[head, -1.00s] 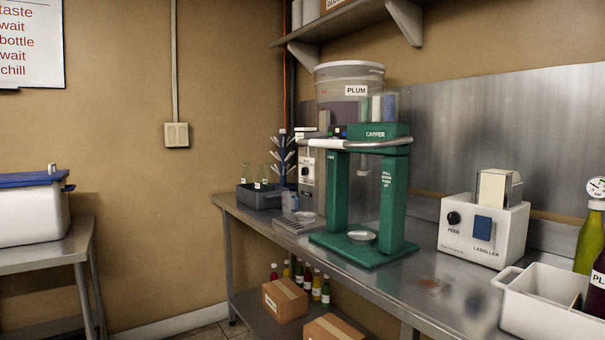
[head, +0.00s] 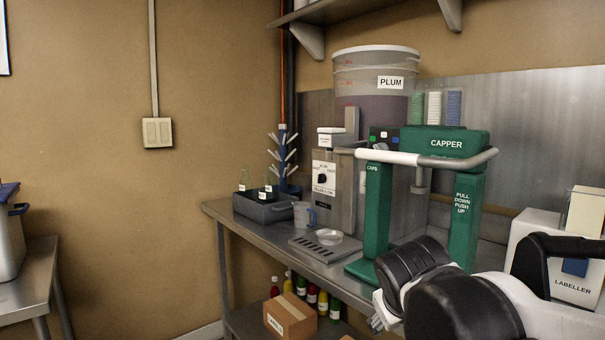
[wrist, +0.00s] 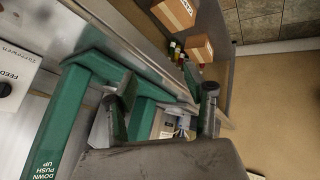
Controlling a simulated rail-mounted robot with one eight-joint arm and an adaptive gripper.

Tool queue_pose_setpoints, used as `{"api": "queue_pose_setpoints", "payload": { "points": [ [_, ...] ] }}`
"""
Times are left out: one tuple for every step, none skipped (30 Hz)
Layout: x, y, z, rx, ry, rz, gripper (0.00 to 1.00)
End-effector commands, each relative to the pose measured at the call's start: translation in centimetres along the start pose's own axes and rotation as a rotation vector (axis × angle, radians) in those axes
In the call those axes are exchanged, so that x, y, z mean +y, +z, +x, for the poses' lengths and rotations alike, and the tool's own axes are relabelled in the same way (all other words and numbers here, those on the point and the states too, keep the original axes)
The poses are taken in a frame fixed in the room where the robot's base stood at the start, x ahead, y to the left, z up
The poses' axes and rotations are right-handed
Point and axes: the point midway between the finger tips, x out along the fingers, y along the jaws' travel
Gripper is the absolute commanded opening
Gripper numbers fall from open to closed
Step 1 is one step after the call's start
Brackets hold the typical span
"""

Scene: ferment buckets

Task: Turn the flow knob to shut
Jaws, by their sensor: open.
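The flow knob (head: 322,178) is a small black dial on the white front panel of the grey filler (head: 342,215), left of the green capper, in the head view. Its pointer is too small to read surely. My gripper (wrist: 168,100) is open and empty in the wrist view, its two dark fingers spread apart. It is on the near side of the capper, apart from the knob. Part of the filler shows small between the fingers, but I cannot make out the knob there. In the head view my arm hides most of the gripper at the lower right.
The green capper (head: 463,220) with its pale handle bar stands close beside the filler. A drip tray with a dish (head: 328,237), a jug (head: 303,214) and a grey bottle crate (head: 265,208) stand around the filler. The labeller (head: 530,240) is at the right. Boxes (head: 291,315) sit below.

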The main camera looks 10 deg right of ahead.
Motion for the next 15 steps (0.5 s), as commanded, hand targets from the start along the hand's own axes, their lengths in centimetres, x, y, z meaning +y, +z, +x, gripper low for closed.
{"api": "queue_pose_setpoints", "payload": {
  "points": [
    [0.8, -2.4, -0.1, 0.004, 0.025, -0.028, 0.48],
    [1.2, -3.6, 0.0, 0.007, 0.041, -0.044, 0.48],
    [1.7, -5.1, 0.2, 0.01, 0.063, -0.067, 0.48],
    [2.1, -6.2, 0.4, 0.013, 0.08, -0.084, 0.48],
    [2.5, -7.4, 0.6, 0.016, 0.096, -0.101, 0.48],
    [2.9, -8.9, 0.8, 0.019, 0.118, -0.123, 0.48],
    [3.2, -10.0, 1.1, 0.022, 0.134, -0.139, 0.48],
    [3.5, -11.1, 1.3, 0.025, 0.151, -0.155, 0.48],
    [3.8, -12.7, 1.6, 0.03, 0.172, -0.178, 0.48],
    [4.1, -13.8, 1.8, 0.033, 0.189, -0.195, 0.48],
    [4.3, -14.9, 2.0, 0.036, 0.206, -0.211, 0.48],
    [4.6, -16.4, 2.4, 0.041, 0.228, -0.233, 0.48],
    [4.8, -17.5, 2.7, 0.044, 0.244, -0.249, 0.48],
    [5.0, -18.6, 3.0, 0.048, 0.26, -0.265, 0.48],
    [5.1, -20.1, 3.4, 0.053, 0.282, -0.288, 0.48]
  ]
}}
